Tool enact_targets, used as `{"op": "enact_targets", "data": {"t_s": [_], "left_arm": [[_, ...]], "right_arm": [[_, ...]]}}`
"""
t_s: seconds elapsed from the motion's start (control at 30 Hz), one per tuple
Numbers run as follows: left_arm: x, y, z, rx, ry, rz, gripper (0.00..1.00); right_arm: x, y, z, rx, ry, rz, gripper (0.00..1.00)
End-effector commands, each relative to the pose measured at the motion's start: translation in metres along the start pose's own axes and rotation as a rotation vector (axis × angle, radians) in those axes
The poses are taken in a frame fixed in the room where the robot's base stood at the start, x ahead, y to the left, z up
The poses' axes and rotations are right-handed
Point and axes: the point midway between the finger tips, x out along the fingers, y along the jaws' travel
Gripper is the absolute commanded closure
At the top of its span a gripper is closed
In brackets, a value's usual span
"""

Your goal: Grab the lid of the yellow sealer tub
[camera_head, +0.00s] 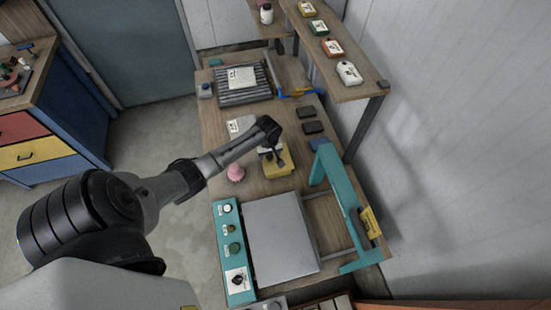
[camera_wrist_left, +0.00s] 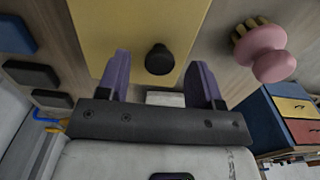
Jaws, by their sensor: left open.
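The yellow sealer tub (camera_head: 284,169) stands on the wooden workbench, partly hidden by my left arm's end. In the left wrist view its yellow lid (camera_wrist_left: 125,25) fills the upper middle, with a round black knob (camera_wrist_left: 159,59) on it. My left gripper (camera_head: 273,152) is over the tub. In the left wrist view its two purple fingers (camera_wrist_left: 161,72) are apart, with the knob showing in the gap between them. I cannot tell how far the fingertips are from the lid. My right gripper is not in view.
A pink-handled brush (camera_head: 236,173) stands left of the tub; it also shows in the left wrist view (camera_wrist_left: 266,55). Dark pads (camera_head: 313,127) lie to the right. A teal-framed machine with a grey plate (camera_head: 281,240) occupies the near bench. A raised shelf (camera_head: 345,92) holds small containers.

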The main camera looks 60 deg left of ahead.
Motion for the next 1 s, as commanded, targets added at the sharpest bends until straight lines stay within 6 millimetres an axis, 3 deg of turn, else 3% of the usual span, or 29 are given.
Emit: {"op": "enact_targets", "data": {"t_s": [0.37,0.93,1.0], "left_arm": [[0.0099,0.0000,0.0005,0.001,0.001,0.000,0.40],[0.0098,-0.0002,0.0005,0.001,0.001,0.000,0.93],[0.0096,-0.0001,0.0004,0.001,0.001,0.000,0.94]], "right_arm": [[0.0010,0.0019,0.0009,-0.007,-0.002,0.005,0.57],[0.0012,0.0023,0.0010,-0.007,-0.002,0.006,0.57],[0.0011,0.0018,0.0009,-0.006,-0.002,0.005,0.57]]}}
